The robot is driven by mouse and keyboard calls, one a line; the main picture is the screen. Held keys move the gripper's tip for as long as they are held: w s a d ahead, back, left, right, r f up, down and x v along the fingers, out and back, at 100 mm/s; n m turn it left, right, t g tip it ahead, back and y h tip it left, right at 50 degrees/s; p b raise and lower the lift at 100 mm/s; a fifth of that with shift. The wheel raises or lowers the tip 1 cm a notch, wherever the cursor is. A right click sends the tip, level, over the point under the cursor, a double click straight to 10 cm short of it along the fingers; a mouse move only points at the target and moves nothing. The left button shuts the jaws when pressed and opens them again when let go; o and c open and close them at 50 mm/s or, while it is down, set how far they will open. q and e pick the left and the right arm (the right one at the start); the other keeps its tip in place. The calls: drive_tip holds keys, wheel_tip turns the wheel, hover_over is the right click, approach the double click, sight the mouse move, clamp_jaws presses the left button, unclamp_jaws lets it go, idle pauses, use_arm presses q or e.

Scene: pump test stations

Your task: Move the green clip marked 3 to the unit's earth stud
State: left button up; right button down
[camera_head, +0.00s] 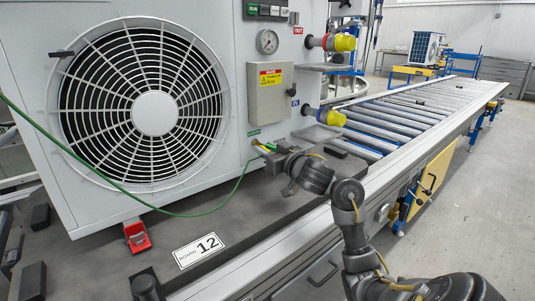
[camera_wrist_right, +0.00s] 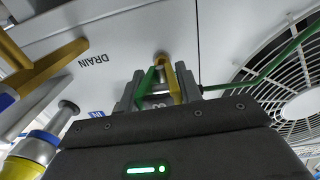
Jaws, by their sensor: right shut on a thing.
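The green clip (camera_head: 263,147) is at the lower right of the white unit's front (camera_head: 230,80), just below a small green label (camera_head: 253,132). In the right wrist view the clip (camera_wrist_right: 146,84) has a green side and a yellow side, with a partly hidden mark on its body. My right gripper (camera_head: 272,154) is shut on it; its fingers also show in the wrist view (camera_wrist_right: 158,92). The brass-coloured earth stud (camera_wrist_right: 161,57) shows at the clip's tips, which appear to be on either side of it. Whether they grip it, I cannot tell. My left gripper is not seen.
A green lead (camera_head: 120,187) runs from the clip across the fan grille. A red foot clamp (camera_head: 137,236) and a board label (camera_head: 199,249) lie in front. A roller conveyor (camera_head: 400,110) extends right.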

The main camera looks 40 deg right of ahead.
drive_tip(key=shift+d+r+h, duration=0.1)
drive_tip(key=shift+r+h, duration=0.1)
drive_tip(key=shift+h, duration=0.1)
idle(0.6)
idle(0.6)
drive_tip(key=shift+p, duration=0.3)
drive_tip(key=shift+p, duration=0.65)
idle(0.5)
drive_tip(key=shift+w, duration=0.55)
idle(0.3)
drive_tip(key=c, duration=0.9)
unclamp_jaws()
